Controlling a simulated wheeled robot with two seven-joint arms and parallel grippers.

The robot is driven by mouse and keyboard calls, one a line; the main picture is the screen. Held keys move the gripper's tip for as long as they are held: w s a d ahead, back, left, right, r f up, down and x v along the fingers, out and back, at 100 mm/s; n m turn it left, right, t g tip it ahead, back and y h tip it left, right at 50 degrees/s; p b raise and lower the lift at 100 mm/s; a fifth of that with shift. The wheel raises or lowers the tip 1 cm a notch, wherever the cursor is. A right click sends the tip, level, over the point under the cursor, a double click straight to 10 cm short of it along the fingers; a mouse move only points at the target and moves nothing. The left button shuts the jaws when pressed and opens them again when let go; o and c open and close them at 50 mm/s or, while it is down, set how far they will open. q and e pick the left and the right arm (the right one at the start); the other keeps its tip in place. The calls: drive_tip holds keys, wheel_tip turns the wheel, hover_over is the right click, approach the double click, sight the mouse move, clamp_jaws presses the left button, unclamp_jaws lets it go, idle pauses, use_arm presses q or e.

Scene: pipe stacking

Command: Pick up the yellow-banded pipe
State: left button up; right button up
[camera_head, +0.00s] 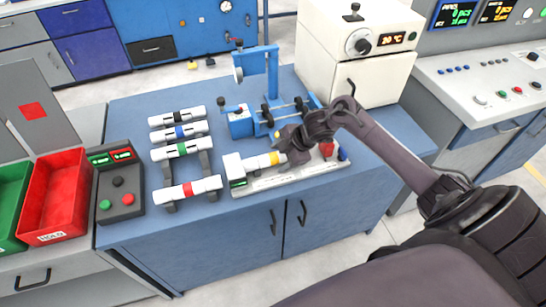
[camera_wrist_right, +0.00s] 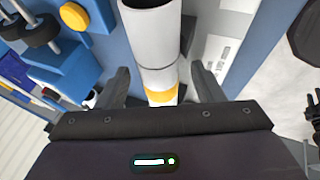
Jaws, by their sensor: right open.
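The yellow-banded pipe (camera_head: 256,163) is white and lies over a pale base plate with a small green display on the blue bench. My right gripper (camera_head: 284,153) is at the pipe's right end, near the yellow band. In the right wrist view the pipe (camera_wrist_right: 152,45) runs between the two open fingers of my right gripper (camera_wrist_right: 158,84). The yellow band shows close to the palm. Gaps show between the pipe and each finger. The pipe's far right end is hidden by the gripper. My left gripper is not in view.
A rack (camera_head: 206,168) holds several banded pipes left of the gripper. A blue fixture (camera_head: 241,122) with black rollers stands behind. A red bin (camera_head: 55,196), a button box (camera_head: 119,196) and a white oven (camera_head: 345,60) flank the area. The bench front is clear.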

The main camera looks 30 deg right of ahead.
drive_tip(key=shift+f, duration=0.1)
drive_tip(key=c, duration=1.2)
drive_tip(key=shift+s+d+r, duration=0.25)
drive_tip(key=shift+s+r, duration=0.05)
drive_tip(key=shift+r, duration=0.15)
drive_tip(key=shift+s+d+r+b, duration=0.25)
drive_tip(key=shift+s+d+r, duration=0.95)
drive_tip(key=shift+s, duration=0.6)
drive_tip(key=shift+s+d+r+b, duration=0.3)
drive_tip(key=shift+s+d+r, duration=0.9)
drive_tip(key=shift+s, duration=0.65)
drive_tip(key=shift+s+d+r+b, duration=0.25)
drive_tip(key=shift+s+d+r, duration=0.95)
drive_tip(key=shift+s, duration=0.6)
